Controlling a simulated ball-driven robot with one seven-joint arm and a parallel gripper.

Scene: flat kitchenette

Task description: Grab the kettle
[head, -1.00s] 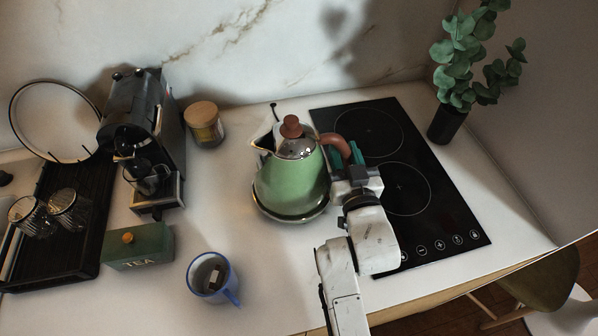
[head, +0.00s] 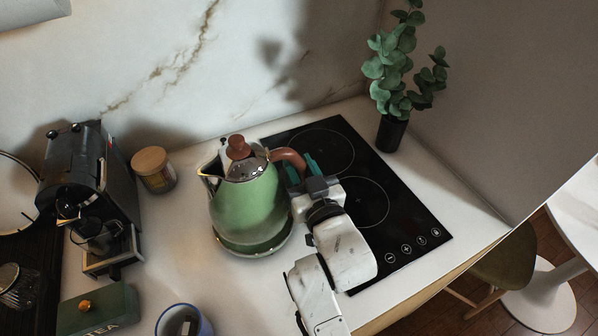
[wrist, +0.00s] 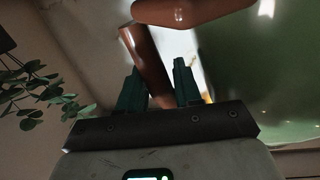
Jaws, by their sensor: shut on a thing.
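The green kettle (head: 250,205) has a brown knob on its lid and a brown handle (head: 290,157) on its right side. Its spout points left. It stands upright over its round base (head: 282,240) on the counter; I cannot tell whether its bottom is clear of the base. My gripper (head: 303,170) is shut on the handle from the right. In the wrist view, the brown handle (wrist: 146,55) runs between the two dark green fingers of my gripper (wrist: 160,82), with the green kettle body (wrist: 260,70) at the right.
A black hob (head: 370,205) lies right of the kettle, with a plant in a dark vase (head: 391,133) behind it. A coffee machine (head: 85,170), a lidded jar (head: 154,170), a tea tin (head: 98,308) and a blue mug (head: 182,322) stand to the left.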

